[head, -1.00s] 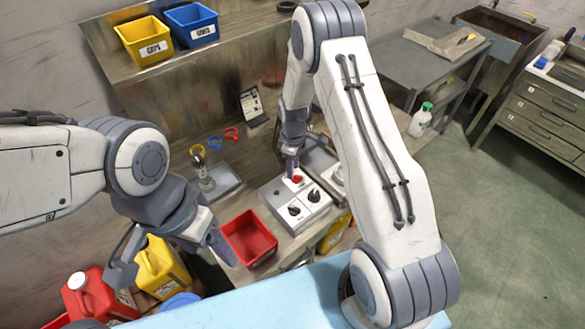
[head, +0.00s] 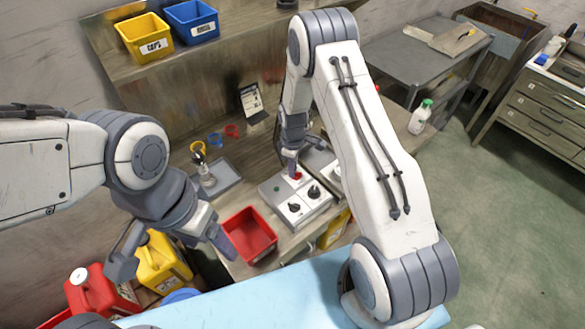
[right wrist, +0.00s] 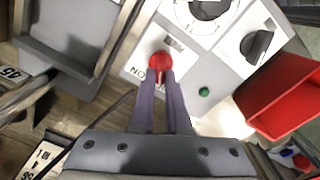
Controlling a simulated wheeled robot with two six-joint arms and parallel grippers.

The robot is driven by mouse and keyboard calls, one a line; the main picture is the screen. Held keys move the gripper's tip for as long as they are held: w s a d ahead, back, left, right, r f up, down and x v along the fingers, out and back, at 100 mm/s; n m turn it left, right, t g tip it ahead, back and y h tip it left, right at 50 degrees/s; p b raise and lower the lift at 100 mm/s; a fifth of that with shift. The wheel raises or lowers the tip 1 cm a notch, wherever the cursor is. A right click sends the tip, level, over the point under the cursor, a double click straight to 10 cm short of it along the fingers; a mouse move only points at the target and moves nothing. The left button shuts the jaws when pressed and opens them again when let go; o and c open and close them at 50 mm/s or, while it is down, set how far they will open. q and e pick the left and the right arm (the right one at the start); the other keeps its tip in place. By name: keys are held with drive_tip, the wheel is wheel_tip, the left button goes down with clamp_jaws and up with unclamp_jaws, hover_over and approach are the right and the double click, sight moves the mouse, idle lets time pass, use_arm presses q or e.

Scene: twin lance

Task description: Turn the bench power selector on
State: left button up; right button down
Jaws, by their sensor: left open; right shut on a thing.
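The bench power selector appears to be the red knob (head: 297,176) on a grey control box (head: 268,194). In the right wrist view the red knob (right wrist: 160,63) sits on a white plate, with lettering partly hidden by my fingers. My right gripper (head: 291,165) reaches down to the knob from above. In the right wrist view my right gripper (right wrist: 161,80) is shut on it, one finger on each side. I cannot tell the knob's setting. My left gripper (head: 172,255) is open and empty, above the yellow jug and left of the red bin.
The box also carries black knobs (right wrist: 257,43) and a green button (right wrist: 204,92). A red bin (head: 248,236) stands in front of the box. A grey tray (head: 218,180) with a bottle lies to the left. Yellow (head: 145,38) and blue (head: 191,22) bins sit on the shelf.

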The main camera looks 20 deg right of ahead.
drive_tip(key=m+b, duration=0.2)
drive_tip(key=shift+w+d+f+m, duration=0.1)
drive_tip(key=shift+f+m, duration=0.05)
drive_tip(key=shift+m, duration=0.15)
drive_tip(key=m+b, duration=0.1)
drive_tip(key=m, duration=0.1)
drive_tip(key=shift+d+m, duration=0.15)
drive_tip(key=shift+m, duration=0.25)
drive_tip(key=m+b, duration=0.1)
drive_tip(key=m, duration=0.2)
drive_tip(key=shift+w+d+b, duration=0.1)
drive_tip(key=shift+d+b, duration=0.05)
drive_tip(key=shift+b, duration=0.2)
drive_tip(key=shift+d+m+b, duration=0.15)
drive_tip(key=shift+m+b, duration=0.3)
drive_tip(key=shift+m, duration=1.15)
drive_tip(key=c, duration=0.9)
unclamp_jaws()
drive_tip(key=shift+r, duration=0.25)
